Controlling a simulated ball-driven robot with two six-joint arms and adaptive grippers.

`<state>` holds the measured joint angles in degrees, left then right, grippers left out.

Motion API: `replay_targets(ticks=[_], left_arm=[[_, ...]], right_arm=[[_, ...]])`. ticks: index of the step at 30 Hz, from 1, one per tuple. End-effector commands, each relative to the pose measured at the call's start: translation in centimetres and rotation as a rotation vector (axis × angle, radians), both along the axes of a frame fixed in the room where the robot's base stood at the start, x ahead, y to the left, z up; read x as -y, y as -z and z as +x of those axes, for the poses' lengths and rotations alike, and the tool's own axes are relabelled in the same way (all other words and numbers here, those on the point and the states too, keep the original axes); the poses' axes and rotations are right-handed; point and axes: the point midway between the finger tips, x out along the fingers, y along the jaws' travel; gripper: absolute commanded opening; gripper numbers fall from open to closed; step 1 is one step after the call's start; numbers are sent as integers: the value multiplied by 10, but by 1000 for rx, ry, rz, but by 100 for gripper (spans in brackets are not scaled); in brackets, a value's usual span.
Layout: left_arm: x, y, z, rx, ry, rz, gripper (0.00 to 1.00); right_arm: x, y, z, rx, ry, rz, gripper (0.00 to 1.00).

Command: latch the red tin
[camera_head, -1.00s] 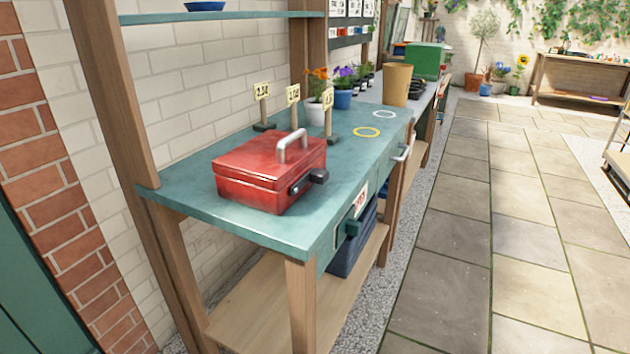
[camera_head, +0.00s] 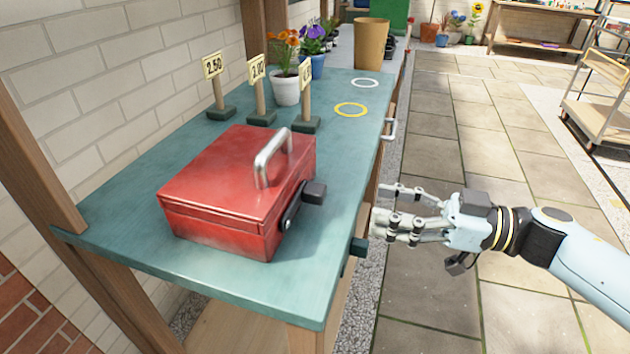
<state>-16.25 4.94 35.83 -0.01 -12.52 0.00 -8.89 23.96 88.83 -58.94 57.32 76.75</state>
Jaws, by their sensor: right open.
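The red tin (camera_head: 225,190) sits on the green bench top (camera_head: 130,215) near its front end, with its lid down. A silver handle (camera_head: 272,156) stands on the lid. A dark latch lever with a black block (camera_head: 314,192) is on the tin's right side; I cannot tell whether it is fastened. My right gripper (camera_head: 380,208) is open and empty, to the right of the tin beyond the bench edge, fingers pointing left toward the latch side and apart from it. My left gripper is not in view.
Price signs (camera_head: 258,95) on dark bases stand behind the tin, near potted flowers (camera_head: 285,88) and a tan pot (camera_head: 370,42). A yellow ring (camera_head: 351,109) and a white ring (camera_head: 364,83) mark the bench. A dark knob (camera_head: 358,247) and silver handle (camera_head: 390,130) jut from its front.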

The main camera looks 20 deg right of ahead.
Motion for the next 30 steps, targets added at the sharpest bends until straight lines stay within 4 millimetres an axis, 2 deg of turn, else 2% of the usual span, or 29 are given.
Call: replay_targets(ticks=[3, 7, 12, 18, 22, 27, 30], left_arm=[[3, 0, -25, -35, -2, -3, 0], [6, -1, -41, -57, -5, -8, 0], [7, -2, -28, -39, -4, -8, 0], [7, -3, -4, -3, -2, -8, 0], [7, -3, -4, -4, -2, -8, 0], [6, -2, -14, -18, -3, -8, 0], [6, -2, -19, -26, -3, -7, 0]], right_arm=[[-17, -2, 12, 3, 3, 8, 54], [-40, -2, 27, 3, 3, 8, 54], [-65, -2, 44, 1, 4, 7, 54], [-81, -1, 55, 1, 4, 5, 54], [-83, 0, 57, 0, 4, 4, 54], [-83, 0, 56, 0, 4, 4, 54], [-83, 0, 56, 0, 4, 4, 42]])
